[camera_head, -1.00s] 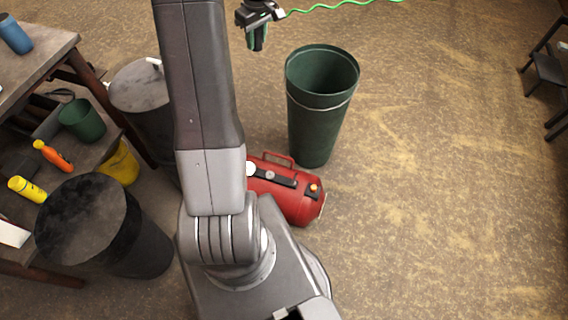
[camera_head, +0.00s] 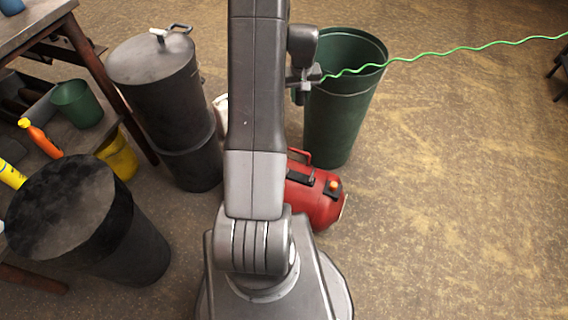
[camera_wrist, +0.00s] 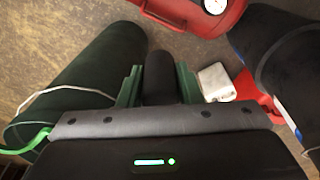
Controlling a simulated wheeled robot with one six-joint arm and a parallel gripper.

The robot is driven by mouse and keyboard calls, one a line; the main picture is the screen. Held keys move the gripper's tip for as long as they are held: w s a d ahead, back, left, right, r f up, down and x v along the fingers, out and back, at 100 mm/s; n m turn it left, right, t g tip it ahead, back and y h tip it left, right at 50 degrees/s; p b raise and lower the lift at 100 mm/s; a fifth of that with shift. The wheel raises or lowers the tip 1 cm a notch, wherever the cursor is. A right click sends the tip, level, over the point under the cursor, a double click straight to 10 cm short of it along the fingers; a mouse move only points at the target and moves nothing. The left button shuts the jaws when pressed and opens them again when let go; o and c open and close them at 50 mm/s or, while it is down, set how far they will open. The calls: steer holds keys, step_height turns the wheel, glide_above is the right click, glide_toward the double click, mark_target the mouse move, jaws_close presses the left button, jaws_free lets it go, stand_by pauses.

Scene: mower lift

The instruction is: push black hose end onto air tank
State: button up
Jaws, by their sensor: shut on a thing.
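The red air tank (camera_head: 316,204) lies on the floor in the head view, partly hidden behind my arm. In the wrist view the tank (camera_wrist: 178,14) is at the top, with a round white gauge. My gripper (camera_wrist: 158,88), with green fingers, is shut on the black hose end (camera_wrist: 160,66), a dark cylinder pointing toward the tank and apart from it in the picture. In the head view my gripper (camera_head: 299,92) is in front of the green bin's left rim, beyond the tank. A fitting on the tank cannot be made out.
A green bin (camera_head: 336,125) stands just behind the tank. A green coiled line (camera_head: 450,53) runs from my gripper to the right. Dark drums (camera_head: 185,125) and a cluttered workbench (camera_head: 45,25) are at the left.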

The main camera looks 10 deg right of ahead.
steer(key=s+a+f+m+b, duration=0.1)
steer(key=a+f+b, duration=0.1)
steer(key=f+b, duration=0.3)
steer(key=s+a+f+m+b, duration=0.1)
steer(key=f+b, duration=0.4)
steer(key=f, duration=0.7)
steer(key=s+a+f+m+b, duration=0.1)
steer(key=a+f+b, duration=0.2)
steer(key=f+b, duration=0.2)
steer(key=shift+s+f+m, duration=0.15)
steer(key=shift+s+f, duration=0.05)
steer(key=shift+f, duration=0.7)
steer(key=shift+s+f+m, duration=0.15)
steer(key=shift+f, duration=0.7)
steer(key=shift+f+b, duration=2.05)
steer(key=shift+f, duration=0.8)
steer(key=shift+s+a, duration=0.1)
steer(key=shift+s, duration=0.1)
steer(key=shift+f+b, duration=0.55)
steer(key=shift+b, duration=0.15)
steer(key=o, duration=0.8)
steer(key=shift+c, duration=0.2)
step_height(320, 180, up, 11)
steer(key=s+p, duration=0.1)
steer(key=p, duration=0.6)
steer(key=shift+a, duration=0.25)
